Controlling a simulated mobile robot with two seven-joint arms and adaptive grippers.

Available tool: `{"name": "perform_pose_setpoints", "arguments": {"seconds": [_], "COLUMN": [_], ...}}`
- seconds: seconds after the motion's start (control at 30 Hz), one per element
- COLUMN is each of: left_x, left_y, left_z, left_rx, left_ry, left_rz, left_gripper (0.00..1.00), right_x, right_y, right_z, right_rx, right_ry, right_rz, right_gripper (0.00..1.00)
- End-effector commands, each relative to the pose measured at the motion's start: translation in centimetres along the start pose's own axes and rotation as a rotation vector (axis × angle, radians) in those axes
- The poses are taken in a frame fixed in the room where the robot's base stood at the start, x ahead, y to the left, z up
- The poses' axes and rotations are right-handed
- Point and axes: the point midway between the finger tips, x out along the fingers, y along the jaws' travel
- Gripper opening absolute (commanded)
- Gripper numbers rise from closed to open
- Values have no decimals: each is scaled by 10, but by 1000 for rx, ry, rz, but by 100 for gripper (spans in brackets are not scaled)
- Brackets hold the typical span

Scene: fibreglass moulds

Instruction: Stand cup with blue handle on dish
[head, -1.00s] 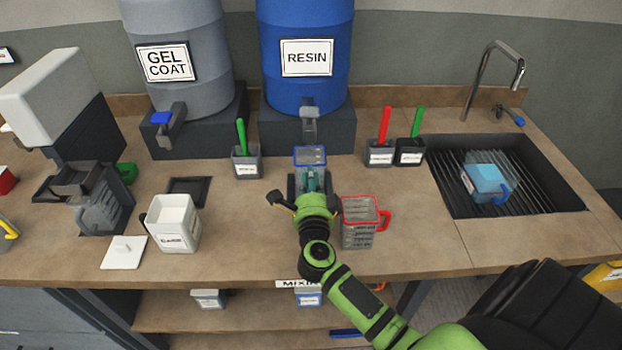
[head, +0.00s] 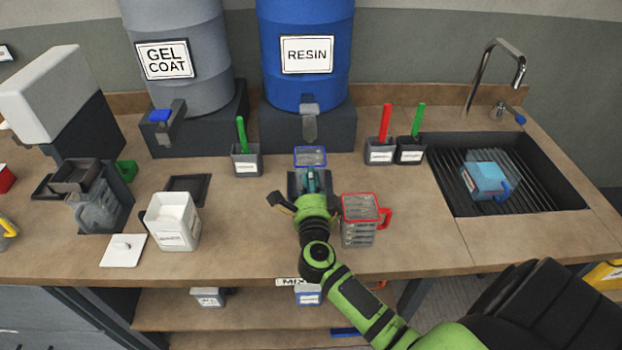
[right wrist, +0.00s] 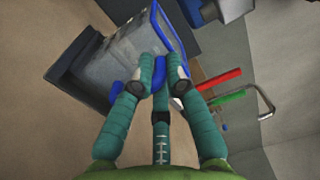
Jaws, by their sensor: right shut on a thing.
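The cup with a blue handle is a clear cup with a blue rim (head: 311,156), below the tap of the blue drum. In the right wrist view the cup (right wrist: 115,55) looks tilted, and its blue handle (right wrist: 160,72) is between my right gripper's fingers. My right gripper (head: 312,182) is shut on this handle from the front side. A flat dark square dish (head: 188,188) lies on the counter to the left and is empty. My left gripper is not in view.
A red-handled cup (head: 358,222) stands close right of my gripper. A white container (head: 173,224) is in front of the dish. A holder with a green stick (head: 246,160) stands between dish and cup. A blue container (head: 485,182) lies in the sink.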

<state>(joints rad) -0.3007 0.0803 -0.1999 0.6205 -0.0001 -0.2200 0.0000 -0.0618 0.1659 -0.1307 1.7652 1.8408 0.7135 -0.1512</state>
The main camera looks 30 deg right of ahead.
Motion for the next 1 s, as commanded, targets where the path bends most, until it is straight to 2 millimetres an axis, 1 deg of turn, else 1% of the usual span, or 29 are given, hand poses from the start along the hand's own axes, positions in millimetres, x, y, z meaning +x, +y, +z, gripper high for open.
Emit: {"name": "perform_pose_setpoints", "arguments": {"seconds": [0.03,0.07,0.1,0.43,0.57,0.67,0.9,1.0], "left_x": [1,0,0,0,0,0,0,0], "left_y": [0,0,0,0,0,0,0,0], "left_z": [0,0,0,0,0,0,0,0], "left_rx": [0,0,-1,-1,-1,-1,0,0], "left_ry": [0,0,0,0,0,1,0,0], "left_rz": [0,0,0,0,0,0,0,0], "left_gripper": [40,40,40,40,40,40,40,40], "right_x": [0,0,0,-1,-10,-26,-78,-96], "right_y": [1,0,0,1,1,2,2,1], "right_z": [0,0,0,0,0,0,0,0], "right_rx": [0,0,0,0,-1,1,0,0], "right_ry": [0,0,0,0,-1,-1,-1,1], "right_rz": [0,0,0,1,1,4,4,3], "right_gripper": [0,27,42,42,42,42,42,42]}}
